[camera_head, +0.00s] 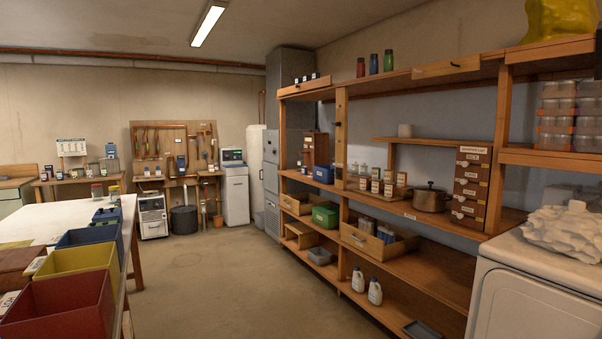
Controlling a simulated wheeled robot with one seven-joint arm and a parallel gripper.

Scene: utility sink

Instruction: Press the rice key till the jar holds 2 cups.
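I cannot make out a rice key in this view; the labels are too small to read. My gripper is not in view.
The wooden rack (341,140) runs along the right, with a brown pot (430,199) and a labelled drawer unit (471,185). A white appliance (540,290) stands at near right. Coloured bins (65,308) line the left table (60,216). The floor (235,285) between is clear.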

